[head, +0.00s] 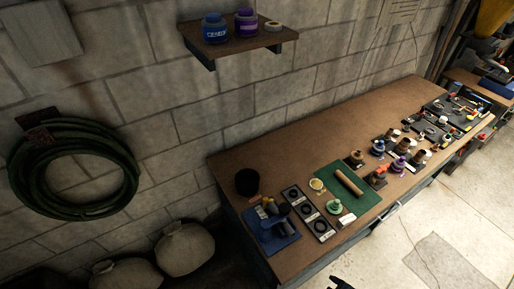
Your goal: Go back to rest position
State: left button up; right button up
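The task names no object. A small dark shape (340,284) pokes up at the bottom edge, right of the middle, over the floor in front of the workbench. It may be the tip of my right gripper, but too little shows to be sure or to tell its opening. It looks apart from the bench and holds nothing that I can see. My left gripper is not in view.
A long wooden workbench (290,150) runs along the block wall, its front half crowded with small items, a green mat (364,199) and a blue tray (266,239). Its back half is mostly clear. A wall shelf (248,45) holds jars. Sacks (186,250) lie left.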

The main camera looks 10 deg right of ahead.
jog(key=s+r+m+g+p, duration=0.1)
jog(key=s+r+m+p, duration=0.1)
jog(key=r+p, duration=0.5)
jog(key=s+r+m+g+p, duration=0.1)
jog(key=r+m+p, duration=0.3)
jog(key=r+p, duration=0.2)
jog(key=shift+s+a+r+m+p, duration=0.3)
jog(key=shift+s+a+r+p, duration=0.1)
jog(key=shift+r, duration=0.15)
